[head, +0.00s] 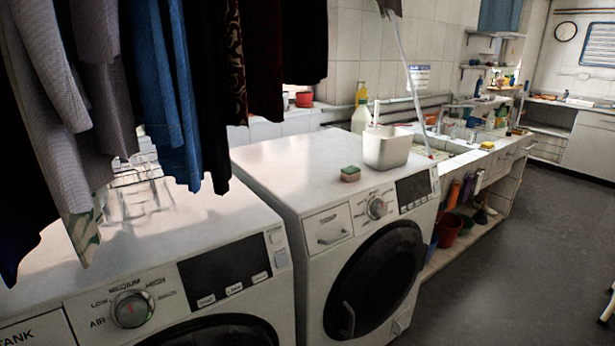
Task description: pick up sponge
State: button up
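A small sponge (350,174) with a green top and a tan lower part lies in the head view. It rests flat on the white top of the right-hand washing machine (290,170), near its front edge and above the control dial. It stands just left of and in front of a white tub, with a small gap between them. My gripper is not in view.
The white tub (387,148) holds a stick-like handle. A yellow bottle (361,117) stands behind it. Hanging clothes (160,80) cover the upper left. A tiled sink counter (465,150) runs to the right. The dark floor (500,270) at right is mostly clear.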

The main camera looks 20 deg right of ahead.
aim_at(351, 174)
jog(key=i+l+u, duration=0.15)
jog(key=u, duration=0.15)
jog(key=i+l+u, duration=0.1)
jog(key=l+u, duration=0.15)
jog(key=l, duration=0.15)
jog(key=i+l+u, duration=0.1)
jog(key=l+u, duration=0.2)
